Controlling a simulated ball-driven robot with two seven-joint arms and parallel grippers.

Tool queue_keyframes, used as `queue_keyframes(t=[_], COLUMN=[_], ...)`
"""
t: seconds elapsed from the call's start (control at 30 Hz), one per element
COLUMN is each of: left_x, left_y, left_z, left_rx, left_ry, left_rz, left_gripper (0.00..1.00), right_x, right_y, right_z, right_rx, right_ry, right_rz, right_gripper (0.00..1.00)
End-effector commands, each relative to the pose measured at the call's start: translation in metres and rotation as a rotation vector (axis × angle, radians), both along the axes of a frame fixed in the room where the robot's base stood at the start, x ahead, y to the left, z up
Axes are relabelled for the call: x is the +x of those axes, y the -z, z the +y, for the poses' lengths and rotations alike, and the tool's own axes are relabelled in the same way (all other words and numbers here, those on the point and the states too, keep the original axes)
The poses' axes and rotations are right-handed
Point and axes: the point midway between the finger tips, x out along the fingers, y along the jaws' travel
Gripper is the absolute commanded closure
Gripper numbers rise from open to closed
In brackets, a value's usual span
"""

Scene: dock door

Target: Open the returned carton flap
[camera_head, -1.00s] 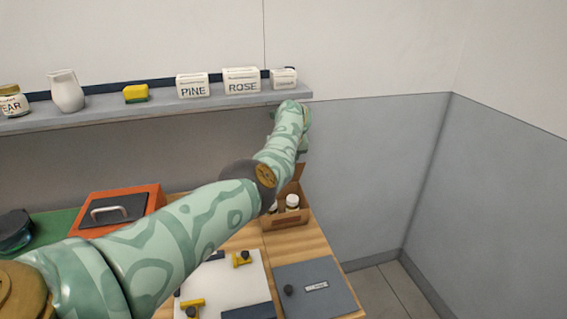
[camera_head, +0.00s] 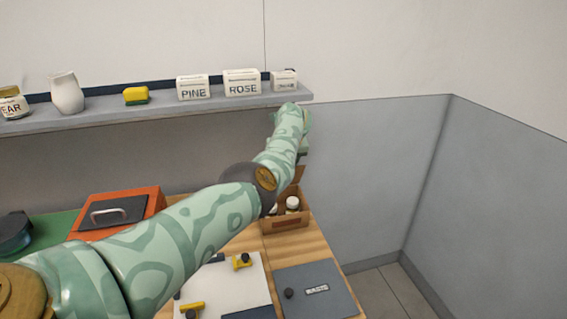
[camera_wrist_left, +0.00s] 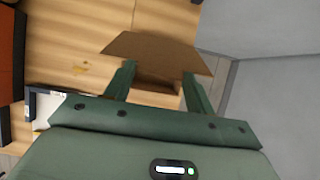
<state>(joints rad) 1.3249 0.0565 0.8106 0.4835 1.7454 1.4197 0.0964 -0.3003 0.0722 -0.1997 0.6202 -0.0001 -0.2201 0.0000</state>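The brown carton (camera_head: 287,222) stands on the wooden table near its right edge, with a white-capped bottle (camera_head: 292,203) inside. My left arm reaches over from the left and hides part of the carton and most of the gripper in the head view. In the left wrist view a brown carton flap (camera_wrist_left: 155,48) stands out just beyond my left gripper (camera_wrist_left: 158,76). Its two fingers are apart, with their tips at the flap's lower edge. I cannot tell whether they touch it. My right gripper is in neither view.
A shelf (camera_head: 160,109) with labelled boxes, a sponge and a jug runs above the table. An orange box (camera_head: 150,203) is at left. A white board (camera_head: 225,285) and a grey panel (camera_head: 330,292) lie in front of the carton. A grey wall is at right.

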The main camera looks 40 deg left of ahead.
Motion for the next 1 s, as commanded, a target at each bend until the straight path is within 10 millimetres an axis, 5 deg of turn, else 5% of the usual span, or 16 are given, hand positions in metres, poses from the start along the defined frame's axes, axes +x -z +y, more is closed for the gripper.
queue_keyframes(t=[0.07,0.47,0.7,1.0], left_x=[0.000,-0.002,-0.016,-0.040], left_y=[0.000,-0.008,-0.053,-0.117], left_z=[0.000,-0.003,-0.020,-0.049], left_rx=[0.000,0.000,0.000,-0.001], left_ry=[0.001,0.000,-0.002,0.000], left_rz=[0.000,-0.001,-0.006,-0.004], left_gripper=[0.24,0.24,0.24,0.24], right_x=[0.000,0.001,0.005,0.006], right_y=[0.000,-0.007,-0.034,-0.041], right_z=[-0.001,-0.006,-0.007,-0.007], right_rx=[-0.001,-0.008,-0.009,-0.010], right_ry=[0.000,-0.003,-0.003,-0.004], right_rz=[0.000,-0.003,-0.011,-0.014], right_gripper=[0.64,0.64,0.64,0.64])
